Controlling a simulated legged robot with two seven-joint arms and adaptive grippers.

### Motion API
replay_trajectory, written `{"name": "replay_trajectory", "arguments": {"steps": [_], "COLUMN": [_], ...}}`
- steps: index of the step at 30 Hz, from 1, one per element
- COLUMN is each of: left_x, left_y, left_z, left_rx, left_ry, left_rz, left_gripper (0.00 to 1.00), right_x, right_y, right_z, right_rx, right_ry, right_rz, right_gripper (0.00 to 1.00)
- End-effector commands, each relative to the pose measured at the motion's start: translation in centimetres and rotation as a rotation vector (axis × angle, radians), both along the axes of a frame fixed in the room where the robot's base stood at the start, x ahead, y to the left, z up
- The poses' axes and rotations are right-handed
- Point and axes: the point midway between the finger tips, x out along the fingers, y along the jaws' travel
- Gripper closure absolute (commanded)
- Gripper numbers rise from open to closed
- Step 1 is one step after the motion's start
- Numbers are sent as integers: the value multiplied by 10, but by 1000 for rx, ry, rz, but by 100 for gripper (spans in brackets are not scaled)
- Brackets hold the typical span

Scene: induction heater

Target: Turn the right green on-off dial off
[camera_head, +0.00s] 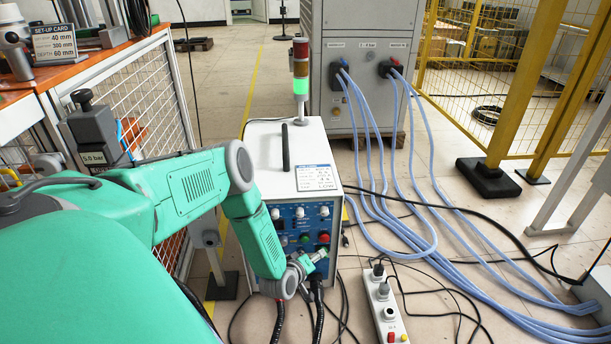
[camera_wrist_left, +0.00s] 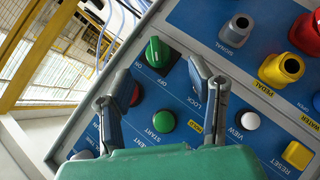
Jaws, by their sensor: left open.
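The green on-off dial (camera_wrist_left: 157,52) is near the panel corner in the left wrist view, with OFF and ON lettering beside it. Its raised grip stands out from the blue panel; I cannot tell surely which label it points to. My left gripper (camera_wrist_left: 150,82) is open, its two fingers spread on either side of the space below the dial, with nothing between them. In the head view my left gripper (camera_head: 314,259) is at the lower right of the heater's front panel (camera_head: 290,227) and seems to hide the dial. My right gripper is not in view.
A green START button (camera_wrist_left: 163,121), a white VIEW button (camera_wrist_left: 250,120), a yellow knob (camera_wrist_left: 281,69) and a grey SIGNAL knob (camera_wrist_left: 236,30) are nearby. A red control is partly behind one finger. A power strip (camera_head: 386,307) and blue hoses (camera_head: 425,230) lie right of the heater.

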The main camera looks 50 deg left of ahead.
Motion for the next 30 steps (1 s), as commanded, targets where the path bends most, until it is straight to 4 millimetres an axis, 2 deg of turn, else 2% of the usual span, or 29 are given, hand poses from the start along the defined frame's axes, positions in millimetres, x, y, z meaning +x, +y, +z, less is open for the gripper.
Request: {"name": "replay_trajectory", "arguments": {"steps": [6,12,30], "left_x": [-34,-52,-56], "left_y": [-10,-15,-16], "left_z": [20,30,32], "left_rx": [-4,-2,-2], "left_ry": [2,2,2], "left_rz": [0,-1,0], "left_gripper": [51,51,51], "right_x": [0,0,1], "right_y": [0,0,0], "right_z": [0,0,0], "right_rx": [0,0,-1], "right_ry": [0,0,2], "right_rz": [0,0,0], "right_gripper": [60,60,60]}}
